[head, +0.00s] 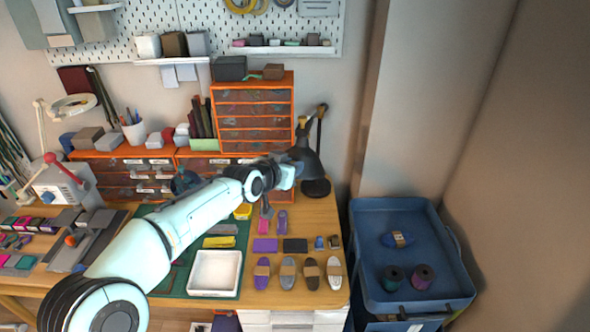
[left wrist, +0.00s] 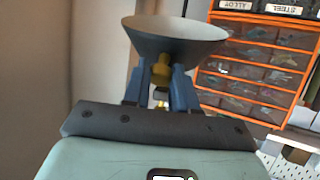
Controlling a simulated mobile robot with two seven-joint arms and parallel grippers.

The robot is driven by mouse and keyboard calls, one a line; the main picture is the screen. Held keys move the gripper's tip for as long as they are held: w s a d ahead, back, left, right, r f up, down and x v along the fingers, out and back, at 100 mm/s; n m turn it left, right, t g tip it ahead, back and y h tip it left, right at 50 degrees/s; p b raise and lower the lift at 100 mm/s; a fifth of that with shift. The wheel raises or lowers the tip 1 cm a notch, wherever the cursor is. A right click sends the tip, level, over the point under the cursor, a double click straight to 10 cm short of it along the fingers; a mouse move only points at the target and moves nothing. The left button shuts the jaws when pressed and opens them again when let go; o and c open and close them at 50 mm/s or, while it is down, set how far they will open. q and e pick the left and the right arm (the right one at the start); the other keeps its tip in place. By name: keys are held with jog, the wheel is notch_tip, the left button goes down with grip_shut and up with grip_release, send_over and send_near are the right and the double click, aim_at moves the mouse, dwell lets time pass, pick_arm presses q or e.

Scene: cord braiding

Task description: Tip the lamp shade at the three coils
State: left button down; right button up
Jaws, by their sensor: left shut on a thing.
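The black desk lamp (head: 319,187) stands at the back right of the table, its jointed arm rising behind my gripper. My left gripper (head: 292,172) is at the lamp's head, partly hiding the shade (head: 304,158). In the left wrist view the grey, wide-mouthed shade (left wrist: 178,36) sits just beyond my blue fingers (left wrist: 161,88), which are shut on its yellow neck. Several wrapped coils lie in a row on the table: purple (head: 262,273), grey (head: 288,273), dark (head: 311,273) and white (head: 334,273). Which three are meant is unclear. My right gripper is out of view.
An orange drawer cabinet (head: 252,110) stands close to the lamp's left. A white tray (head: 214,291) sits left of the coils.

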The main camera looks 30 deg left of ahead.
pick_arm(q)
jog(key=shift+r, duration=0.25)
jog(key=c, duration=1.1)
grip_release()
jog(key=shift+o, duration=1)
jog(key=shift+s, duration=0.25)
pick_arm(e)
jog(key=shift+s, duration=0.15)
pick_arm(q)
jog(key=b+v, duration=0.3)
jog(key=v, duration=1)
jog(key=shift+s+b, duration=0.2)
jog(key=shift+b, duration=0.2)
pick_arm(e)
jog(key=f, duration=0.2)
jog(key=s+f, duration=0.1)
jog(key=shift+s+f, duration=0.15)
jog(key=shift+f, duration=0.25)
